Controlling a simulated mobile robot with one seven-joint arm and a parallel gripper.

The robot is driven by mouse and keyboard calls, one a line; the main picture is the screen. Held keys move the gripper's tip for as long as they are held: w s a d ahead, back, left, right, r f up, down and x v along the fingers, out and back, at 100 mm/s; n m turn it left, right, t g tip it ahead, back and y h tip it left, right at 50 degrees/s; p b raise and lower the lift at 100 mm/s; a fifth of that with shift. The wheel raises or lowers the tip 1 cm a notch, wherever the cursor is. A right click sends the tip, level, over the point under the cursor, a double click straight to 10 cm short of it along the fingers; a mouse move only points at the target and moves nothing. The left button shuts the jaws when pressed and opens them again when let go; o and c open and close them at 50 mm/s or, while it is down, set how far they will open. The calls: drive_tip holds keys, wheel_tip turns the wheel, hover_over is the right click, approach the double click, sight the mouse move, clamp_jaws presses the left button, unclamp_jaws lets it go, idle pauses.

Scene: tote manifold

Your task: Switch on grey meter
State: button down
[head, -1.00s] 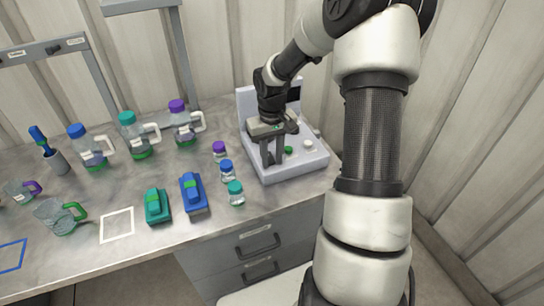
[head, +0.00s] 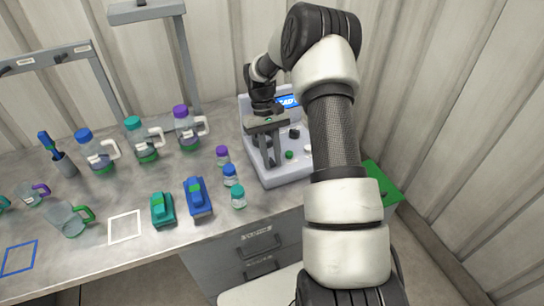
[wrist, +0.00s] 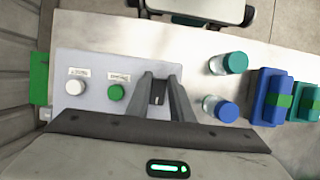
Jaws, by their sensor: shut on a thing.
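The grey meter (head: 264,181) stands at the right end of the bench, and its screen (head: 288,101) is lit blue with white lettering. A green button (head: 289,155) and a black knob (head: 294,133) show on its face. My gripper (head: 272,163) reaches down over the left part of the meter's face. In the wrist view my gripper (wrist: 160,82) is shut on a small dark switch (wrist: 157,98), mostly hidden between the fingers.
Three small capped vials (head: 230,175) stand close to the meter's left side. Blue (head: 198,197) and teal (head: 162,209) devices lie farther left. Handled bottles (head: 188,130) stand behind. A green surface (head: 382,182) shows at right behind my arm. A white-outlined square (head: 125,227) is empty.

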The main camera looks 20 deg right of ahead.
drive_tip(key=c, duration=1.6)
unclamp_jaws()
drive_tip(key=shift+o, duration=0.2)
drive_tip(key=shift+w+r, duration=0.1)
drive_tip(key=v, duration=1.7)
drive_tip(key=shift+r, duration=0.15)
